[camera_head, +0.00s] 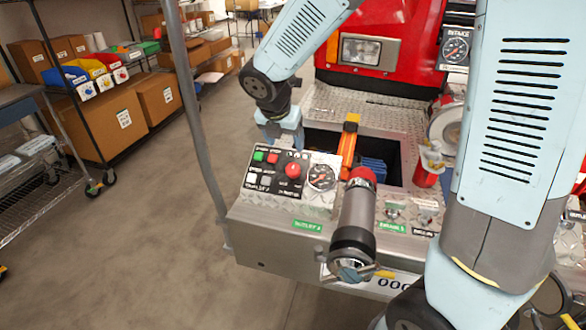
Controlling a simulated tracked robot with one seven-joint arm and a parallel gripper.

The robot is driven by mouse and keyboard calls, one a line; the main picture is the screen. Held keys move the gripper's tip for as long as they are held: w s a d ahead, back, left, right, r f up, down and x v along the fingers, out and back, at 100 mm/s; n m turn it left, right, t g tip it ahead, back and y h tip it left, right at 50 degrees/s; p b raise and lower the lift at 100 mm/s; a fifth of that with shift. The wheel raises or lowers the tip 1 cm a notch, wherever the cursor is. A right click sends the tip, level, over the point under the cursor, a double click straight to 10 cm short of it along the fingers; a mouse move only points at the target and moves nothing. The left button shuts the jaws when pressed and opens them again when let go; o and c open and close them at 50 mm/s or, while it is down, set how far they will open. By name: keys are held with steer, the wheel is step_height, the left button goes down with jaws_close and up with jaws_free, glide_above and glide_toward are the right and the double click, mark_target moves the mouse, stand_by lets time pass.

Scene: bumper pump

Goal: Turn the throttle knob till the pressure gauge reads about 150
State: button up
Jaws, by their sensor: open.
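The control panel (311,198) sits on the bumper's metal deck, left of centre. A large round red knob (292,170) stands left of the gauge. The labels are too small to read surely, so I cannot tell for certain which control is the throttle knob. My gripper (291,152) is open and points down at the panel's back edge, just above and behind the red knob. Its fingertips are small and partly unclear, and contact cannot be told.
Green (259,156), red (273,159) and white (251,179) buttons crowd the panel's left. A thick hose nozzle (354,222) stands close to its right. An open bin (383,151) lies behind. A grey pole (190,110) rises at left, with open floor beyond.

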mark_target(293, 169)
steer(key=x, duration=1.4)
steer(key=c, duration=1.1)
